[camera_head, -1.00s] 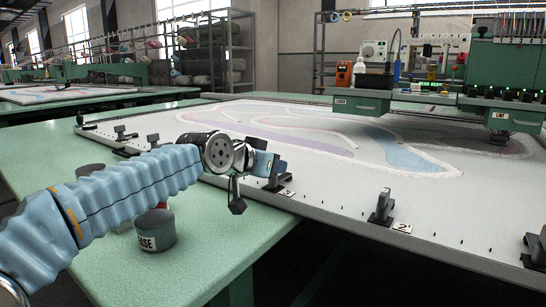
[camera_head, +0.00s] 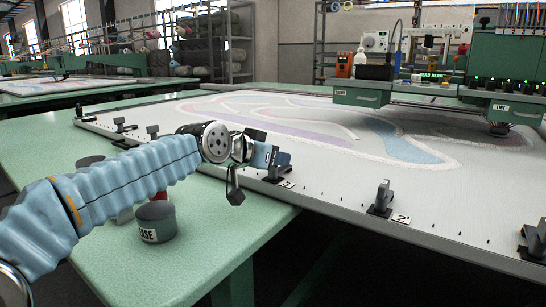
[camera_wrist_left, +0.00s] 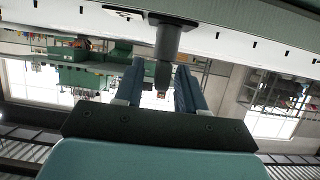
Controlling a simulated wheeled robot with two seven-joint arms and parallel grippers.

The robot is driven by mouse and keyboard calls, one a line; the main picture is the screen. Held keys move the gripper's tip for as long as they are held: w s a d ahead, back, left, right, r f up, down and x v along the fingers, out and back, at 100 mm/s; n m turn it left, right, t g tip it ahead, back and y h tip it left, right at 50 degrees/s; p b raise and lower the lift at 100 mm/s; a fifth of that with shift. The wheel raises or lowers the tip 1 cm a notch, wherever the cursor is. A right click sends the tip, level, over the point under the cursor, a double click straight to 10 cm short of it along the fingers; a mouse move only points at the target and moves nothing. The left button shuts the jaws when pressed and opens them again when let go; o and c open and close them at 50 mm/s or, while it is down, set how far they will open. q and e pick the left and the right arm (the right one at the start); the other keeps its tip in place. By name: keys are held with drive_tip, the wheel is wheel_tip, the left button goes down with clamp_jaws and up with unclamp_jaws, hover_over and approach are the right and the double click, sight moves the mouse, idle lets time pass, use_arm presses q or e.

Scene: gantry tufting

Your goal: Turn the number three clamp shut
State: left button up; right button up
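The number three clamp (camera_head: 281,168) is a dark clamp on the near edge of the white frame, beside a small "3" plate (camera_head: 287,184). My left gripper (camera_head: 268,156) is at this clamp and partly hides it in the head view. In the left wrist view the clamp's dark handle (camera_wrist_left: 163,72) reaches down between the two blue fingers of my left gripper (camera_wrist_left: 162,88). A narrow gap shows on each side of the handle, so the gripper is open around it. My right gripper is in neither view.
The number two clamp (camera_head: 381,198) stands farther right along the same edge, with another clamp (camera_head: 534,243) at the far right. The green tufting head (camera_head: 505,70) is at the back right.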

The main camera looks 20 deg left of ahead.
use_arm(q)
drive_tip(key=v, duration=1.3)
drive_tip(key=shift+s+a, duration=0.15)
drive_tip(key=shift+s, duration=0.2)
